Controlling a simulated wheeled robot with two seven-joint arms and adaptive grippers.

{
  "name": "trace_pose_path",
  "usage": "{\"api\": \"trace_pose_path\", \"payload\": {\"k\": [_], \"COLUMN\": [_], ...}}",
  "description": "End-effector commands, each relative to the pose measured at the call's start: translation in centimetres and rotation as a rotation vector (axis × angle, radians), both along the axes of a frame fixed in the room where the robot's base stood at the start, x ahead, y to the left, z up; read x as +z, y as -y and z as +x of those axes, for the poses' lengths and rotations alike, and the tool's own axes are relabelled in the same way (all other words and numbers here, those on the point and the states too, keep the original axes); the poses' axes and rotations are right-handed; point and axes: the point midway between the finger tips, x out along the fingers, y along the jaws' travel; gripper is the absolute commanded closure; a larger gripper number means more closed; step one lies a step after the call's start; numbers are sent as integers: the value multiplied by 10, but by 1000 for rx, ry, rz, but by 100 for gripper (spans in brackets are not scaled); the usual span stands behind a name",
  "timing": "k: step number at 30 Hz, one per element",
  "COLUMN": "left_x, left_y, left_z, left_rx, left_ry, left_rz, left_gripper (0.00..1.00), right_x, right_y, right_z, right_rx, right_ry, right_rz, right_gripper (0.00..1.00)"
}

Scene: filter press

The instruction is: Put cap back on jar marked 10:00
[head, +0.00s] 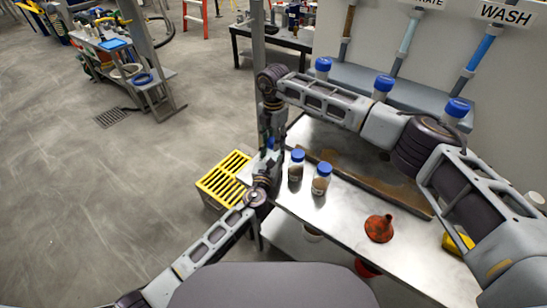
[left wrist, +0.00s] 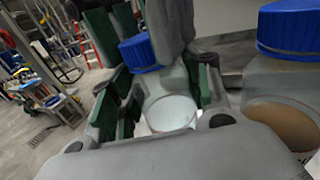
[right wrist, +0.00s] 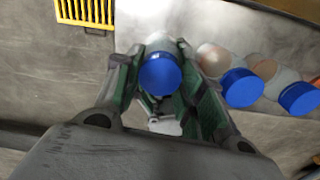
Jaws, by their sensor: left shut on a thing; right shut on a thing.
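A clear jar (left wrist: 168,108) with a pale bottom stands upright between the green-padded fingers of my left gripper (left wrist: 165,118), which is shut on it. A blue cap (left wrist: 138,53) sits at the jar's top; it also shows in the right wrist view (right wrist: 160,74). My right gripper (right wrist: 160,85) is shut on this cap from above. I cannot tell whether the cap is fully seated. In the head view, the left gripper (head: 263,178) and right gripper (head: 270,140) meet at the table's left edge. No time marking is readable.
Two blue-capped jars with brown contents, a left one (head: 295,168) and a right one (head: 320,181), stand close by on the metal table (head: 345,215). An orange funnel (head: 379,229) is farther right. More capped jars (head: 383,86) stand along the back. A yellow grate (head: 222,180) is at the left.

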Motion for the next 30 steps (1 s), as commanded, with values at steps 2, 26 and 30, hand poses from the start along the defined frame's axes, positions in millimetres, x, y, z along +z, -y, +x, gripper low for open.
{"api": "trace_pose_path", "payload": {"k": [2,26,30], "left_x": [0,0,-1], "left_y": [1,1,1], "left_z": [-1,-1,-1], "left_rx": [-1,-1,-1], "left_ry": [-1,-1,-1], "left_rz": [0,0,0], "left_gripper": [100,100,100], "right_x": [0,0,0], "right_y": [1,1,1], "right_z": [1,2,2], "right_rx": [-64,-645,-643], "right_ry": [3,5,4], "right_rz": [0,0,-1], "right_gripper": [89,89,51]}}
